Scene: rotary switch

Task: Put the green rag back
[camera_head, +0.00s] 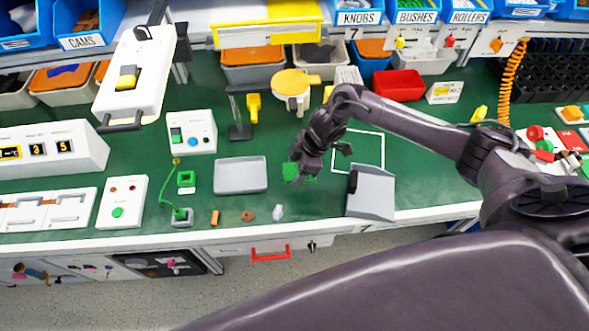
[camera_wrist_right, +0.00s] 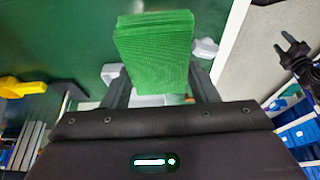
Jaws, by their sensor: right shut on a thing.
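The green rag (camera_head: 291,172) is in the jaws of my right gripper (camera_head: 305,166), over the green bench top in the middle of the head view. The gripper partly covers it there. In the right wrist view the rag (camera_wrist_right: 155,45) shows as a green folded block between the two dark fingers of my right gripper (camera_wrist_right: 160,88), which is shut on it. Whether the rag touches the bench is hard to tell. My left gripper is not in view.
A grey tray (camera_head: 240,176) lies left of the rag. A grey dustpan-like scoop (camera_head: 371,192) and a white square outline (camera_head: 381,151) are on its right. A small clear piece (camera_head: 278,212) and a brown disc (camera_head: 248,216) lie near the front edge. Bins line the back.

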